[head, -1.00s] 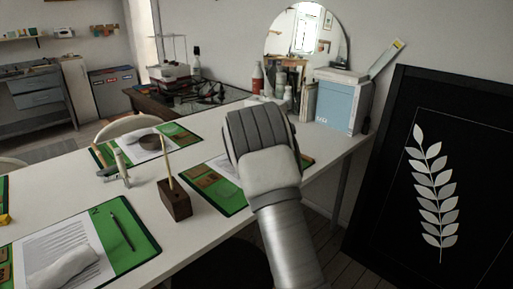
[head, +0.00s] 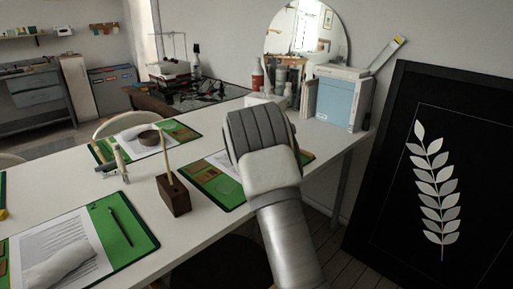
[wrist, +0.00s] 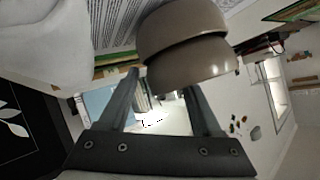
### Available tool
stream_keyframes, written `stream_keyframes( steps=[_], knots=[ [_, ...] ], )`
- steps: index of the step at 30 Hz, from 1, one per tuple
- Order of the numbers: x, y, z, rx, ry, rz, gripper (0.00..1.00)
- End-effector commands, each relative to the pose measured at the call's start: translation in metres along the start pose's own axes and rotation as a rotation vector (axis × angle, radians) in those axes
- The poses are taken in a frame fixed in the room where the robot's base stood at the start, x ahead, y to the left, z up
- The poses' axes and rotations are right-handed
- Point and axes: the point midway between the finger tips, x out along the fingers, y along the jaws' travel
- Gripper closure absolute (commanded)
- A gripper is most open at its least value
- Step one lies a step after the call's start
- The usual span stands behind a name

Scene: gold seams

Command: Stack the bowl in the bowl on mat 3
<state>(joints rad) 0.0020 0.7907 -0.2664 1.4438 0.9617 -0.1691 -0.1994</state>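In the wrist view, two brown-grey bowls are seen close up: one bowl (wrist: 178,28) by a printed sheet, and a second bowl (wrist: 192,65) overlapping it rim to rim, seemingly nested in it. My gripper (wrist: 165,82) has its two fingers well apart, with a gap between them. The fingers are right beside the nearer bowl, which hides the right fingertip; contact cannot be told. In the head view my arm hides the gripper, both bowls and part of the green mat (head: 232,204). Another brown bowl (head: 149,138) sits on the far green mat (head: 184,133).
A wooden block with a stick (head: 174,196) stands left of my arm. A nearer mat (head: 140,237) holds a pen and a crumpled white thing (head: 62,265). A blue box (head: 341,100) and bottles stand at the back right.

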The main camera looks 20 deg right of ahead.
Motion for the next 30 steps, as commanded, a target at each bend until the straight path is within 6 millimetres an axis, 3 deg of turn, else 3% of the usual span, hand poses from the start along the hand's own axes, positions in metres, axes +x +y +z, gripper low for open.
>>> stream_keyframes(
  steps=[9, 14, 30],
  knots=[
    [-0.001, 0.000, 0.000, 0.000, -0.001, 0.000, 0.31],
    [-0.013, -0.001, -0.001, 0.001, -0.001, -0.001, 0.31],
    [-0.118, -0.002, -0.003, -0.001, -0.001, -0.002, 0.31]
  ],
)
